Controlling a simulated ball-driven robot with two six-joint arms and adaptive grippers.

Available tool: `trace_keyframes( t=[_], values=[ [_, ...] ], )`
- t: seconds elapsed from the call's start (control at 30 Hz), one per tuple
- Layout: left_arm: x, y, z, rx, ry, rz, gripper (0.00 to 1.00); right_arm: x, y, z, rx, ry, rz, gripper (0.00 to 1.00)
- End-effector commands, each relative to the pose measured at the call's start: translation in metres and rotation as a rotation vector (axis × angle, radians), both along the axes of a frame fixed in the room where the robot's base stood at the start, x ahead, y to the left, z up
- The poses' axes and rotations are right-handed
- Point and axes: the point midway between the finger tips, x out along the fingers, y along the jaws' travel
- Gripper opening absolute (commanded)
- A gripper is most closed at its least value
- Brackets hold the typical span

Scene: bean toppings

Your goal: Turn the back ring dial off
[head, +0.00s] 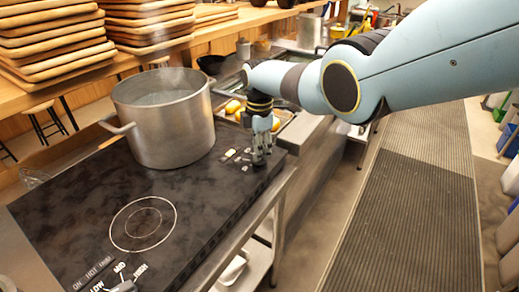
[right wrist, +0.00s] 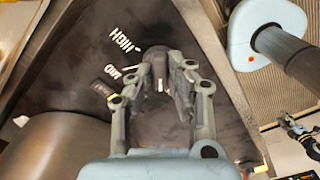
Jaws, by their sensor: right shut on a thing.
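The back ring dial (right wrist: 158,58) is a dark knob on the black hob (head: 80,200), at its far right corner beside the pot. In the right wrist view it stands between my right gripper's fingers (right wrist: 159,85). White HIGH and MID marks show to its left there; the other marks are partly hidden. My right gripper (head: 259,160) reaches down from above and is shut on this dial, which it mostly hides in the head view. The front ring dial (head: 123,287) is at the near edge of the hob, with LOW, MID and HIGH marks around it. My left gripper is not seen.
A large steaming metal pot (head: 165,130) stands on the back ring, close left of my right gripper. The front ring (head: 143,223) is bare. A tray with yellow items (head: 233,107) lies behind the hob. Stacked wooden boards (head: 150,22) are at the back left. A ribbed floor mat (head: 415,200) is clear at right.

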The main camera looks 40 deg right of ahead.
Motion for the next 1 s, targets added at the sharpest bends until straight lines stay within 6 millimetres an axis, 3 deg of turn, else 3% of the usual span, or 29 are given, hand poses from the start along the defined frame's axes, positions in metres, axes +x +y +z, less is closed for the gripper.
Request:
trace_keyframes(
  t=[0.4, 0.97, 1.0],
  values=[
    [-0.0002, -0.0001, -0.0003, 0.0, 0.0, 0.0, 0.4, 0.0002, -0.0002, 0.0001, 0.0, -0.001, 0.204, 0.0],
    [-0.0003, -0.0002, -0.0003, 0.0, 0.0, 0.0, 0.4, 0.0003, -0.0003, 0.0003, 0.0, -0.001, 0.238, 0.0],
    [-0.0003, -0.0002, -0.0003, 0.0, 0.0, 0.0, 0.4, 0.0003, -0.0003, 0.0003, 0.0, -0.001, 0.238, 0.17]
  ],
)
